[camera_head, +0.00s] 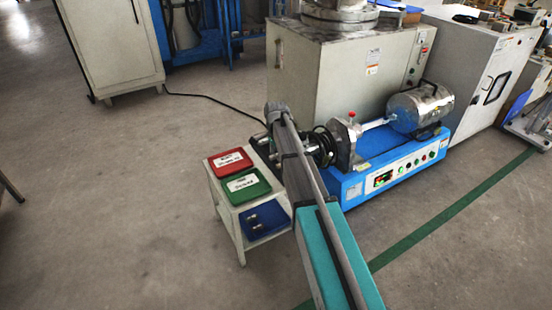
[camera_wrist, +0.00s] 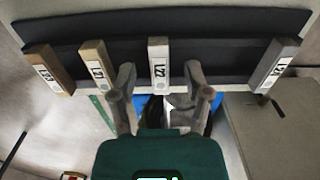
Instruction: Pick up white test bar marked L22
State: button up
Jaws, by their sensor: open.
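The white test bar marked L22 (camera_wrist: 158,58) stands in a dark rack (camera_wrist: 218,50) in the wrist view, with its label facing me. My gripper (camera_wrist: 160,78) is open and empty. Its two fingers show to the left and right of the L22 bar in the picture, nearer to the camera. I cannot tell how far the fingertips are from the bar. In the head view my arm crosses the middle and hides the gripper's fingers; the L22 bar cannot be made out there.
A tan bar (camera_wrist: 97,62) and a brown bar (camera_wrist: 48,68) stand left of L22, a grey bar (camera_wrist: 277,62) right. A small stand (camera_head: 226,212) holds red (camera_head: 230,170), green (camera_head: 243,198) and blue (camera_head: 280,228) trays. A blue-based machine (camera_head: 400,160) is beside my arm.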

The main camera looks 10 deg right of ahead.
aim_at(276, 155)
jog(key=shift+c, duration=0.3)
grip_shut()
jog(key=shift+r, duration=0.25)
dwell(0.3)
notch_tip(276, 155, up, 3)
jog(key=p, duration=0.3)
jog(key=s+r+p, duration=0.2)
jog(key=p, duration=0.1)
jog(key=s+r+p, duration=0.2)
jog(key=r+p, duration=0.1)
jog(key=shift+s+r, duration=0.35)
jog(key=shift+s, duration=0.05)
jog(key=s+r+p, duration=0.4)
jog(key=s, duration=0.5)
jog(key=shift+s, duration=0.1)
